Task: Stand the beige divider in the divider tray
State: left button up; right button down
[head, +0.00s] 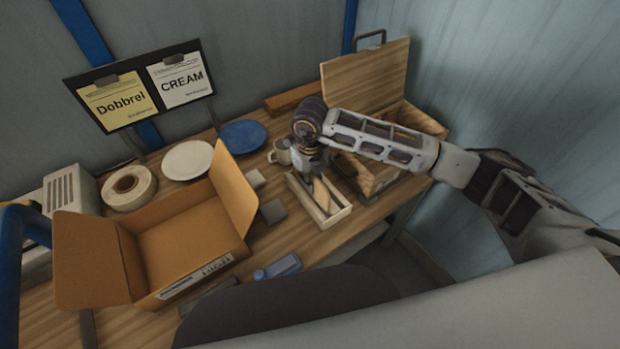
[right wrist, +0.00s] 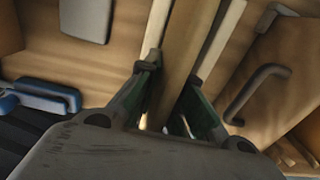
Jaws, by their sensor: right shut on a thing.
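The divider tray (head: 341,214) is a small pale wooden box on the table in the head view. Its pale side walls also show in the right wrist view (right wrist: 222,38). The beige divider (head: 322,196) is a flat tan piece at the tray, under my right gripper (head: 316,174). In the right wrist view the divider (right wrist: 184,50) runs between the two fingers, and the gripper (right wrist: 175,80) is shut on it. The divider lies between the tray's walls in that view; whether it touches the tray floor I cannot tell. My left gripper is not in view.
An open cardboard box (head: 190,235) stands left of the tray. A wooden toolbox (head: 365,75) with a raised lid stands behind right. A mug (head: 280,153), grey squares (head: 272,211), plates (head: 188,160) and a blue item (head: 278,267) lie nearby.

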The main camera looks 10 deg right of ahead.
jog(key=shift+f+b, duration=0.55)
jog(key=shift+f, duration=1.05)
jog(key=shift+f+b, duration=0.1)
jog(key=shift+b, duration=0.2)
jog(key=c, duration=1.5)
grip_release()
jog(key=shift+r, duration=6)
